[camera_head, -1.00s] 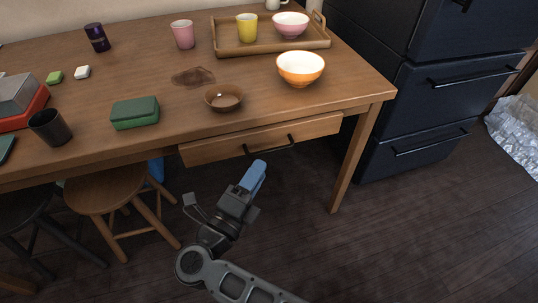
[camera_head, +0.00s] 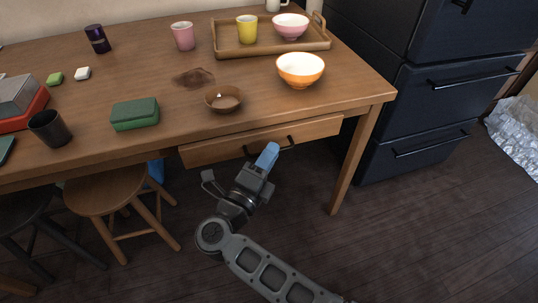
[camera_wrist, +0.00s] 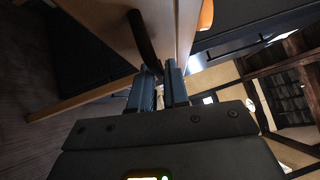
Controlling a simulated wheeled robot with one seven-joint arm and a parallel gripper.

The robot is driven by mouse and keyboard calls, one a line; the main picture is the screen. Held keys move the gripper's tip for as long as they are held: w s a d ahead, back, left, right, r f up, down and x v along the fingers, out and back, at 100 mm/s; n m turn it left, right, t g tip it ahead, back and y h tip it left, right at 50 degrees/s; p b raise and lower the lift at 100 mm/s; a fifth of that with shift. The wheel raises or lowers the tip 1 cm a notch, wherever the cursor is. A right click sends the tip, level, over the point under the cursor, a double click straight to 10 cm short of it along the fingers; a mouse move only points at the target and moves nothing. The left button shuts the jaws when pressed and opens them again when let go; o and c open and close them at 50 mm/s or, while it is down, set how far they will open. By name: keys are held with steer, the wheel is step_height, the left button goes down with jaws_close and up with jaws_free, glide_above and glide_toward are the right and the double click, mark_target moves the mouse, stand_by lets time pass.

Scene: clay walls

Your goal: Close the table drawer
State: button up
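The wooden table drawer (camera_head: 225,150) sits under the front edge of the table, with its front face showing below the tabletop. It carries a dark bar handle (camera_head: 289,142), partly hidden by my gripper in the head view. My gripper (camera_head: 268,155) is in front of the drawer, with its blue fingertips at the handle. In the wrist view the two fingers stand apart with a narrow gap, and the dark handle (camera_wrist: 143,38) runs down to the fingertips. I cannot tell whether the fingers touch it.
The wooden table (camera_head: 350,88) holds an orange bowl (camera_head: 300,71), a brown bowl (camera_head: 223,98), a green box (camera_head: 134,113) and a tray (camera_head: 227,50). A stool (camera_head: 103,192) stands at the left, a dark cabinet (camera_head: 420,110) at the right. The floor before the drawer is clear.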

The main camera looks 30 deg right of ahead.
mark_target(265, 142)
jaws_close()
steer(key=w+b, duration=0.1)
steer(key=w, duration=0.2)
steer(key=shift+w+d+f+b, duration=0.1)
steer(key=shift+w+d+b, duration=0.05)
steer(key=shift+d+b, duration=0.25)
steer(key=shift+w, duration=0.3)
steer(key=shift+o, duration=2.2)
jaws_free()
steer(key=shift+d, duration=0.1)
steer(key=r+v, duration=0.1)
steer(key=v, duration=0.6)
steer(key=shift+s+a+f+p, duration=0.15)
steer(key=shift+a+f+p, duration=0.2)
steer(key=shift+f, duration=0.1)
